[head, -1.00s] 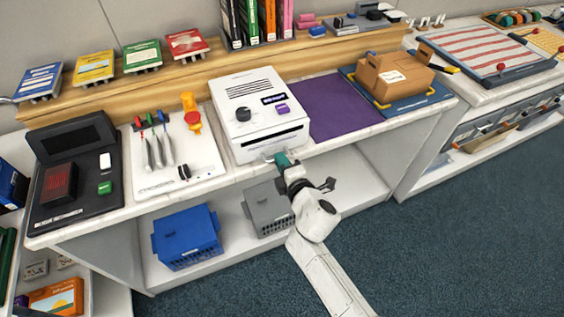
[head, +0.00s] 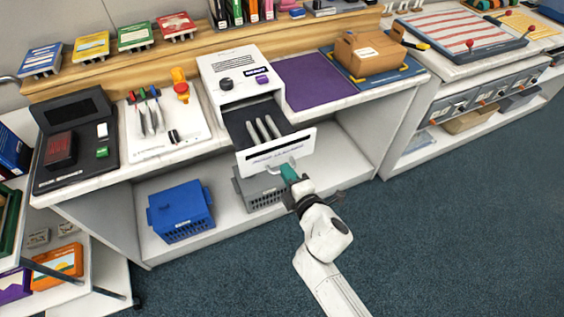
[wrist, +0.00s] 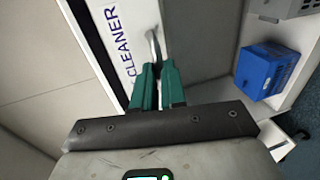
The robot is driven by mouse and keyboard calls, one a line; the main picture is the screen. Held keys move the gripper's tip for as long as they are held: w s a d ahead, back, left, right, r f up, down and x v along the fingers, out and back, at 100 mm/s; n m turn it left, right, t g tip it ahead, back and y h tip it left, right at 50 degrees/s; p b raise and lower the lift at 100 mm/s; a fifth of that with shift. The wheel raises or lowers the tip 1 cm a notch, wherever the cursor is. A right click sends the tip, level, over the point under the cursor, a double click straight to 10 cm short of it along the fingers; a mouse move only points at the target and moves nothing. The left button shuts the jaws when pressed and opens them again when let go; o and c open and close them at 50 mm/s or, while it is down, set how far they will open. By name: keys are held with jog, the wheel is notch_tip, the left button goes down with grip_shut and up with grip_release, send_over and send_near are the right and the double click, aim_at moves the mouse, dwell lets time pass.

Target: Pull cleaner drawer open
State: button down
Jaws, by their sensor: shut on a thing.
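The white cleaner machine (head: 240,77) stands on the counter. Its drawer is pulled out, with a white front panel (head: 262,157) and a dark tray (head: 238,123) holding several pale slim tools (head: 263,128). My gripper (head: 290,174), with green fingertips, is at the handle on the drawer front. In the wrist view my gripper (wrist: 158,82) is shut on the metal handle (wrist: 154,48), beside the front panel lettered CLEANER (wrist: 117,30). Part of the handle is hidden between the fingers.
A blue basket (head: 180,211) and a grey basket (head: 258,187) sit on the shelf below. A tool board (head: 150,143) lies left of the machine and a purple mat (head: 312,80) right. The blue floor (head: 450,190) is clear at the front right.

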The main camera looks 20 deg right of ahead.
jog(key=shift+f+v, duration=0.15)
jog(key=shift+v, duration=0.5)
jog(key=shift+f+v, duration=0.15)
jog(key=shift+v, duration=0.5)
jog(key=shift+s, duration=0.1)
jog(key=c, duration=1.2)
grip_release()
jog(key=v, duration=1)
jog(key=shift+s, duration=0.35)
